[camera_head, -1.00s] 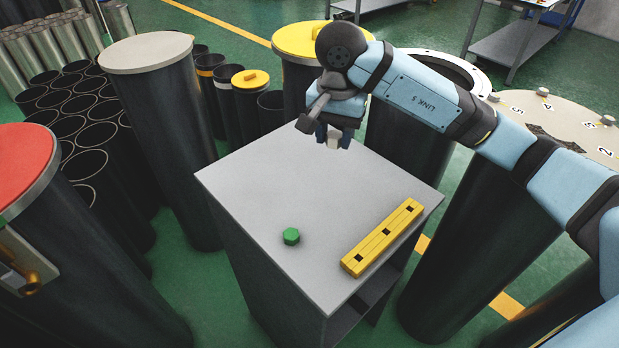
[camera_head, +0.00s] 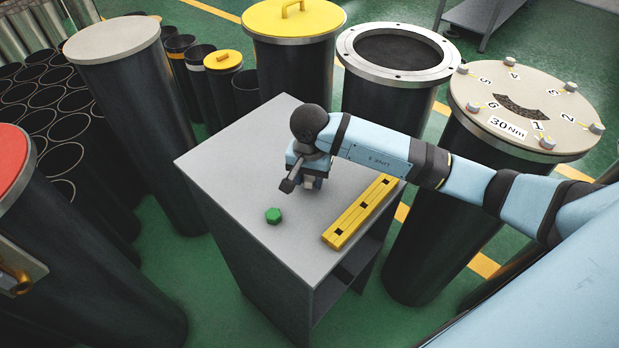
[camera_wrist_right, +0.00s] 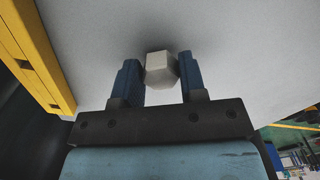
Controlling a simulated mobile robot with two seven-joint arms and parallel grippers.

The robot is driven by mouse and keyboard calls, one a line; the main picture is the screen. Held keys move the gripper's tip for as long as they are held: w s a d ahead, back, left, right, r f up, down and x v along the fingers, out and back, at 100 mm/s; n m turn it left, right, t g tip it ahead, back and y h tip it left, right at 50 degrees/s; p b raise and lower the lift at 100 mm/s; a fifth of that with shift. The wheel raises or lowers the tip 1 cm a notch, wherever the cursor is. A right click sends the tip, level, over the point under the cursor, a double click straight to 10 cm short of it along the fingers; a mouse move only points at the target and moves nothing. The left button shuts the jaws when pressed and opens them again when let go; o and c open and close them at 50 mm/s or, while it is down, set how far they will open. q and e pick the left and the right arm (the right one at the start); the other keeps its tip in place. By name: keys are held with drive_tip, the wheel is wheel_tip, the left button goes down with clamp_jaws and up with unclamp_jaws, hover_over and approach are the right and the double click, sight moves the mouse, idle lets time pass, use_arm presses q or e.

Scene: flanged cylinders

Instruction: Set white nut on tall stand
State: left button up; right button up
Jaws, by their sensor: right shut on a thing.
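The white nut (camera_wrist_right: 161,70) is between the two blue fingers of my right gripper (camera_wrist_right: 161,80) in the right wrist view. In the head view my right gripper (camera_head: 312,182) is low over the tall grey stand (camera_head: 235,160), and the nut is mostly hidden under it. The nut is at or just above the stand's top; I cannot tell whether it touches. My left gripper is out of view.
A yellow bar with square holes (camera_head: 360,212) lies along the top's right side; it also shows in the wrist view (camera_wrist_right: 35,55). The top's left part is clear. Dark flanged cylinders surround the stand, including one with numbered bolts (camera_head: 520,105).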

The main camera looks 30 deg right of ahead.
drive_tip(key=shift+f, duration=0.5)
drive_tip(key=shift+f, duration=0.1)
drive_tip(key=shift+f, duration=0.15)
drive_tip(key=o, duration=0.9)
drive_tip(key=shift+o, duration=0.2)
